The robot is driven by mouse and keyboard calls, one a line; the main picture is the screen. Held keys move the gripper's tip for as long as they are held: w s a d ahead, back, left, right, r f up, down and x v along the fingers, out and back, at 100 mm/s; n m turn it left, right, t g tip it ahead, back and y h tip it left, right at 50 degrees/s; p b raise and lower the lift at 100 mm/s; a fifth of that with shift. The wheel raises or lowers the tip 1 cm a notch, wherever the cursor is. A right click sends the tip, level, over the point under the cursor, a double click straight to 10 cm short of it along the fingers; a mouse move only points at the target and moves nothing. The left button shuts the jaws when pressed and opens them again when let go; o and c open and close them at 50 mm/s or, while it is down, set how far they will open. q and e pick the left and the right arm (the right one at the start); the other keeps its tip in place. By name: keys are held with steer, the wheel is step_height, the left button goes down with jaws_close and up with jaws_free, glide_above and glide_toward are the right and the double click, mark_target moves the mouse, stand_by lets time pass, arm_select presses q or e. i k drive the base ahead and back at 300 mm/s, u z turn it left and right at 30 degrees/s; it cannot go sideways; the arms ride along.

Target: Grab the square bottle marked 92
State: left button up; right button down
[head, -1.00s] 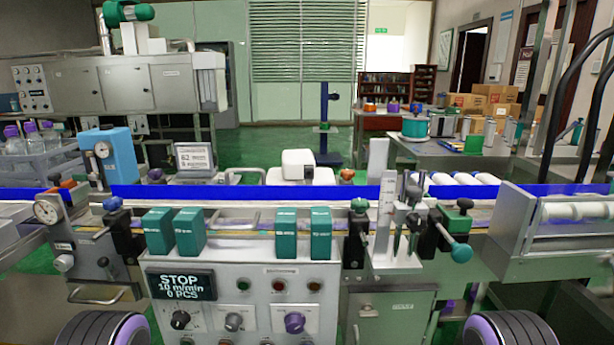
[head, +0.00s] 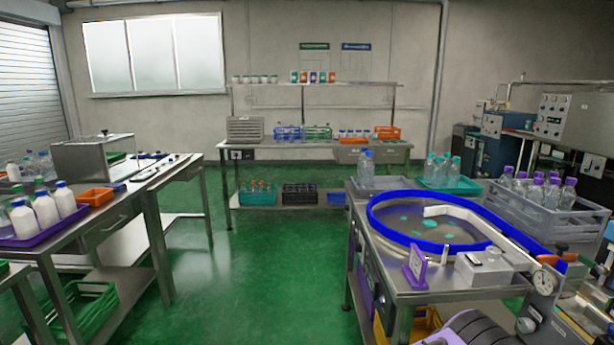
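No marking 92 can be read on any bottle, so I cannot tell which is the named one. Clear bottles with purple caps (head: 535,187) stand in a grey crate at the right. Clear bottles with teal caps (head: 441,170) stand in a green tray behind the round table. White bottles (head: 44,208) with green and blue caps stand on a purple tray at the left. Neither gripper is in view.
A blue-rimmed round table (head: 378,222) stands at the right, with a purple sign (head: 415,264) in front. A steel bench (head: 128,200) stands at the left. A shelved bench (head: 318,146) stands at the back wall. The green floor (head: 250,270) between is clear.

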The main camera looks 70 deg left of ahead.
mark_target(64, 198)
steer(key=u, duration=2.8)
steer(key=i, duration=4.3)
steer(key=u, duration=2.45)
